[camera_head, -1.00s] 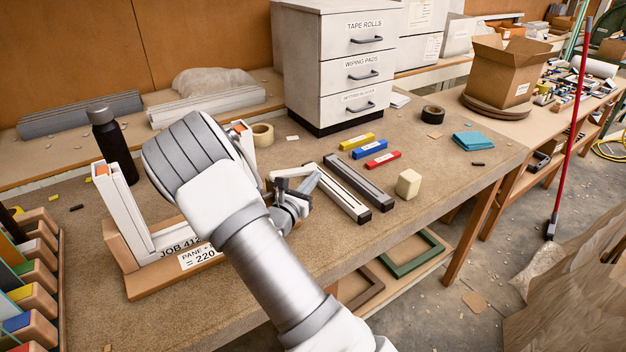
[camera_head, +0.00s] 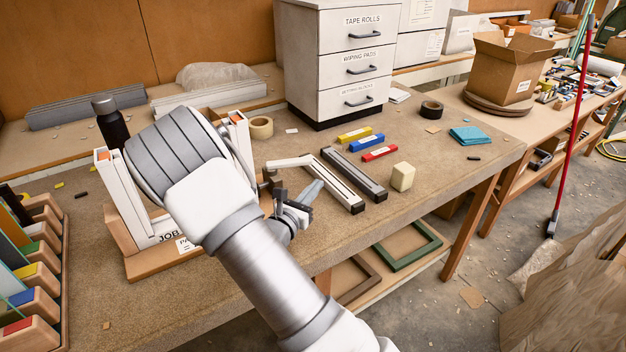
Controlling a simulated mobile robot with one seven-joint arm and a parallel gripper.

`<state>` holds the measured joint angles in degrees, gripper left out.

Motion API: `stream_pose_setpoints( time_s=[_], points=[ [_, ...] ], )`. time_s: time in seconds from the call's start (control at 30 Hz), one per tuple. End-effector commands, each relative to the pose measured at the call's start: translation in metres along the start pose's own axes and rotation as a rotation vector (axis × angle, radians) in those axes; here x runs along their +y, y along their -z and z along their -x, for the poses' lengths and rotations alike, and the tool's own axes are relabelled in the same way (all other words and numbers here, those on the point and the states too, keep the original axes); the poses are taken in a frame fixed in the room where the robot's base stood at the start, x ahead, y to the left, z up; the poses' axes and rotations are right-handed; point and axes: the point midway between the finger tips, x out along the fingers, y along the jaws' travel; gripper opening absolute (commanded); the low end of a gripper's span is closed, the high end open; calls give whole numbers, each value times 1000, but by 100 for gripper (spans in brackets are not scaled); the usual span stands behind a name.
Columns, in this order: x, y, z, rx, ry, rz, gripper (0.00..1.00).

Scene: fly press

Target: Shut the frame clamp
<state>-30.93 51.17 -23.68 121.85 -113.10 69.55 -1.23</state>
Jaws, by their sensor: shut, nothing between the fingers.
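A wooden jig (camera_head: 160,266) stands at the front left of the bench and holds a white frame (camera_head: 124,190) with upright sides. Its right upright (camera_head: 238,135) shows behind my arm. A label beginning "JOB" is partly covered by my arm. I cannot make out the frame clamp for certain; my wrist and forearm hide much of the jig's right side. My gripper (camera_head: 290,207) is low over the bench, just right of the jig, small and partly hidden by my wrist. It is shut and empty. I cannot tell whether it touches anything.
White bars (camera_head: 335,180) and a dark bar (camera_head: 354,174) lie right of my gripper. Yellow, blue and red blocks (camera_head: 366,143), a cream block (camera_head: 402,177) and tape rolls lie beyond. A black bottle (camera_head: 110,123) stands behind the jig, a slotted rack (camera_head: 40,275) at left.

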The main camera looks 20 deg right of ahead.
Motion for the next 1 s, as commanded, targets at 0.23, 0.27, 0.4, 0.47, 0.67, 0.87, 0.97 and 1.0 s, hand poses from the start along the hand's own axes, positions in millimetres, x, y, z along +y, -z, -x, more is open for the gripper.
stream_pose_setpoints(
  time_s=[0.23,0.27,0.4,0.47,0.67,0.87,0.97,1.0],
  points=[
    [-29,0,33,1,0,2,0],
    [-31,0,36,1,0,2,0],
    [-38,0,44,1,0,0,0],
    [-40,0,45,0,0,1,0],
    [-41,0,46,0,0,0,0],
    [-40,0,46,0,0,0,0],
    [-41,0,46,0,1,-1,0],
    [-42,-1,46,1,7,-6,0]
  ],
)
